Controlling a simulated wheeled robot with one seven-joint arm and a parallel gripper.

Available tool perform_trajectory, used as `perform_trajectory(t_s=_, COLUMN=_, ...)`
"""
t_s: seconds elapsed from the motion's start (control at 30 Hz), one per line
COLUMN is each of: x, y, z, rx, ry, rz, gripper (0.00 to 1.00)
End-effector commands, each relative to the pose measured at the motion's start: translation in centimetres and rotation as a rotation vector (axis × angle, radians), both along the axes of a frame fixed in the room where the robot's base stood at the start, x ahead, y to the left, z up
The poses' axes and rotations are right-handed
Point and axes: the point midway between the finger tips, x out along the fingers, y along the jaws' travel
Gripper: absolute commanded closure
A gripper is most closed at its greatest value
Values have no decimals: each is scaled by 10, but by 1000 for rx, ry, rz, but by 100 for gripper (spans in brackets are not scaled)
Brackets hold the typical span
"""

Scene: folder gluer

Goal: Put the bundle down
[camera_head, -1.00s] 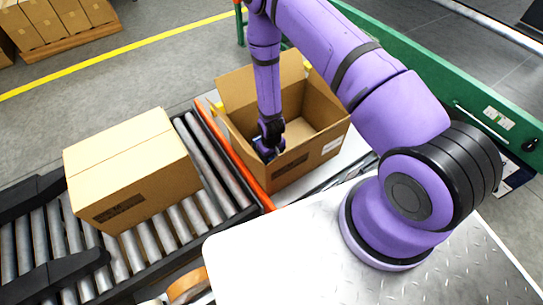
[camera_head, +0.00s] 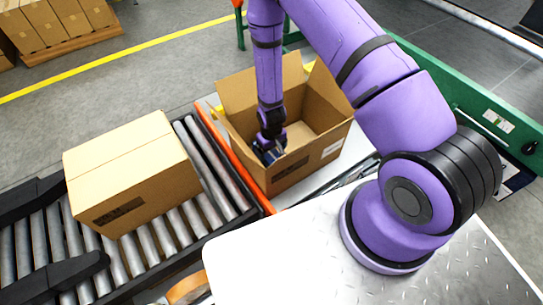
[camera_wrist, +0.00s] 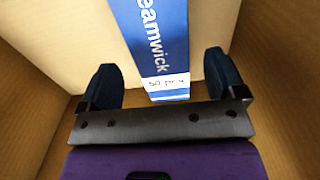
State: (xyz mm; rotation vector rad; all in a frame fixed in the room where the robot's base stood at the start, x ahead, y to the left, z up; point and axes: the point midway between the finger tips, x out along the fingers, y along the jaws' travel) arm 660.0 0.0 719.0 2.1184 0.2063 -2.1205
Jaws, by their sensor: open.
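The bundle (camera_wrist: 155,45) is blue with a white edge, lettering and a "50 pcs" label at its near end. In the wrist view it lies inside the open cardboard box (camera_head: 296,178), along the box floor. My gripper (camera_wrist: 163,82) is open, with one dark finger on each side of the bundle's near end and a visible gap on both sides. In the head view my gripper (camera_head: 268,152) is down inside the box near its left front corner, and the box wall and my wrist hide most of the bundle.
A closed carton (camera_head: 130,170) stands on the roller conveyor (camera_head: 185,215) to the left. An orange rail (camera_head: 232,160) runs between conveyor and open box. The open box's flaps stand up around my arm. Stacked cartons (camera_head: 65,25) are at the far left.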

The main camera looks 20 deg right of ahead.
Motion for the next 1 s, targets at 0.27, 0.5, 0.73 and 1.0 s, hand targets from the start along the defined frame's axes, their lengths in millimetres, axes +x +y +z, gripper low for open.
perform_trajectory(t_s=0.27, x=1, y=0, z=41, rx=0, ry=-2, rz=0, gripper=11)
perform_trajectory(t_s=0.5, x=0, y=0, z=55, rx=0, ry=1, rz=1, gripper=11)
perform_trajectory(t_s=0.73, x=2, y=0, z=60, rx=1, ry=-4, rz=0, gripper=11)
perform_trajectory(t_s=1.0, x=25, y=-2, z=136, rx=15, ry=-53, rz=-18, gripper=11)
